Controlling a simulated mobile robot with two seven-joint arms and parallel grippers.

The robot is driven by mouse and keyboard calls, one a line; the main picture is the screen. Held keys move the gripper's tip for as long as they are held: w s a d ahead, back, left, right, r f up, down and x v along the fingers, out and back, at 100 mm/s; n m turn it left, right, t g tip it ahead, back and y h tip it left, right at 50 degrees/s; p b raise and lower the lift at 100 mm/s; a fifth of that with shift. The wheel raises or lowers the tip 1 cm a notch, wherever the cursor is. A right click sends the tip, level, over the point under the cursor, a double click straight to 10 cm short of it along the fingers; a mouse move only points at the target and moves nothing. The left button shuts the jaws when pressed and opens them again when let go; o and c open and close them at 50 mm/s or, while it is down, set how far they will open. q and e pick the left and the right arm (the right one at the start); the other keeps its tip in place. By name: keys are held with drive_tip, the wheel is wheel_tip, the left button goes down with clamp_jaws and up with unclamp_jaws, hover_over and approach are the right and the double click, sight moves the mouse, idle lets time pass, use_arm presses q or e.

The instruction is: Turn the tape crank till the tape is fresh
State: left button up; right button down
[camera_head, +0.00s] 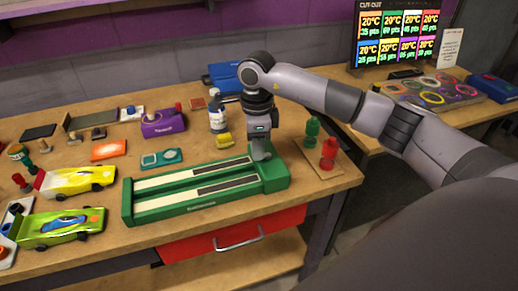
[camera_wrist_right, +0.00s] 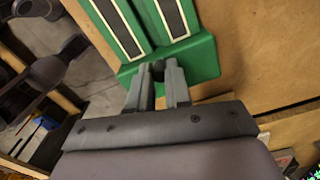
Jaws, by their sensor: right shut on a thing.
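A green track block (camera_head: 196,210) with two white lanes, each with a dark strip, lies near the table's front edge. My right gripper (camera_head: 262,153) reaches down onto its right end. In the right wrist view, my right gripper (camera_wrist_right: 158,74) is shut on a small dark knob, the tape crank (camera_wrist_right: 158,68), at the end of the green block. The fingers hide most of the crank, and its angle cannot be told. My left gripper is not in view.
A yellow-white car (camera_head: 76,181) and a lime car (camera_head: 60,227) stand left of the block. A spray bottle (camera_head: 217,114) stands behind it. Red (camera_head: 328,153) and green (camera_head: 312,130) pieces stand on a board at right. A red drawer (camera_head: 232,235) is below.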

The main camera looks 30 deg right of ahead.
drive_tip(key=m, duration=0.2)
drive_tip(key=w+m, duration=0.1)
drive_tip(key=shift+d+r+m, duration=0.15)
drive_tip(key=shift+d+m, duration=0.05)
drive_tip(key=shift+m, duration=0.2)
drive_tip(key=m, duration=0.3)
drive_tip(key=shift+w+d+m, duration=0.25)
drive_tip(key=shift+w+m, duration=0.05)
drive_tip(key=shift+w, duration=0.05)
drive_tip(key=m, duration=0.3)
drive_tip(key=shift+w+d, duration=0.2)
drive_tip(key=shift+d, duration=0.2)
drive_tip(key=shift+w+d+m+p, duration=0.1)
drive_tip(key=shift+d+m+p, duration=0.1)
drive_tip(key=shift+m, duration=0.65)
drive_tip(key=shift+d+m+p, duration=0.1)
drive_tip(key=shift+d+m, duration=0.05)
drive_tip(key=shift+m, duration=0.7)
drive_tip(key=c, duration=1.1)
unclamp_jaws()
drive_tip(key=shift+o, duration=0.2)
